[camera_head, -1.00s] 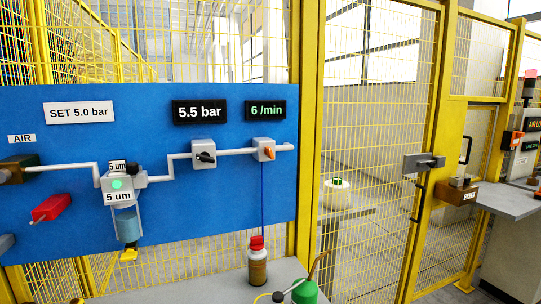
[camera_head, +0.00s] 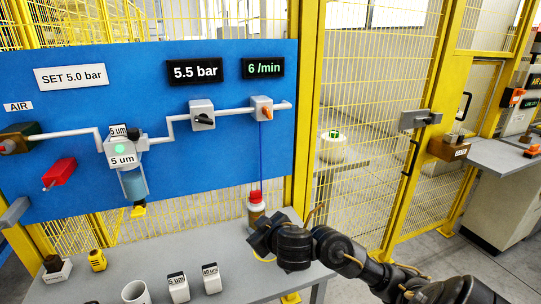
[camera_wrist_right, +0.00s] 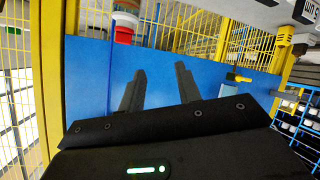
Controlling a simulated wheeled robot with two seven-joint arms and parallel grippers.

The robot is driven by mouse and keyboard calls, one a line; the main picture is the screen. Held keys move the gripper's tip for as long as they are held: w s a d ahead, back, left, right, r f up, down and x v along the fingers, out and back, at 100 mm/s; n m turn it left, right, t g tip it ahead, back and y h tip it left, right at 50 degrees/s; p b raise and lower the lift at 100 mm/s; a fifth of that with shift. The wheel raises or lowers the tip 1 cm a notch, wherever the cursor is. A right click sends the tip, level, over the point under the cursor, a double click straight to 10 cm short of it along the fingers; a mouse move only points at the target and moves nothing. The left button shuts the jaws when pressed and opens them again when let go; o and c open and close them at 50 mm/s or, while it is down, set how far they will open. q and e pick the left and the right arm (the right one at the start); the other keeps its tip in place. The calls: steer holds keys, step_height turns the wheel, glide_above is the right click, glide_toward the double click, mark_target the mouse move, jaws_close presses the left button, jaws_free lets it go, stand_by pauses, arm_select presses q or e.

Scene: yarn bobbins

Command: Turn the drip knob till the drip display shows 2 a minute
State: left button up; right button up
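The drip display (camera_head: 263,68) reads 6 /min in green on the blue panel (camera_head: 230,160). Below it is the drip knob (camera_head: 267,112), an orange lever on a grey block in the white pipe. A blue tube runs from it down to a red-capped bottle (camera_head: 256,208). My right gripper (camera_head: 258,240) is in front of the bottle's lower part, well below the knob. In the right wrist view its two fingers (camera_wrist_right: 158,75) are apart with nothing between them. The bottle's red cap (camera_wrist_right: 124,28) shows there too. My left gripper is not in view.
The pressure display (camera_head: 195,71) reads 5.5 bar above a black knob (camera_head: 203,120). A sign (camera_head: 71,76) says SET 5.0 bar. A filter (camera_head: 130,165) hangs at left. A mug (camera_head: 136,292) and small labelled blocks (camera_head: 178,287) stand on the grey bench.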

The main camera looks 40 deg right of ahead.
steer(key=w+d+r+m+t+h, duration=0.15)
steer(key=d+r, duration=0.25)
steer(key=r, duration=0.4)
steer(key=w+d+r+n+t, duration=0.1)
steer(key=w+d+r+t, duration=0.2)
steer(key=r, duration=0.6)
steer(key=m+h, duration=0.2)
glide_toward(269, 113)
steer(key=shift+y, duration=0.25)
steer(key=b+x, duration=0.4)
steer(key=x, duration=0.3)
steer(key=shift+w+d, duration=0.1)
steer(key=shift+w+d+r, duration=0.1)
steer(key=shift+w+d, duration=0.1)
steer(key=shift+w, duration=0.5)
steer(key=shift+c, duration=0.3)
jaws_close()
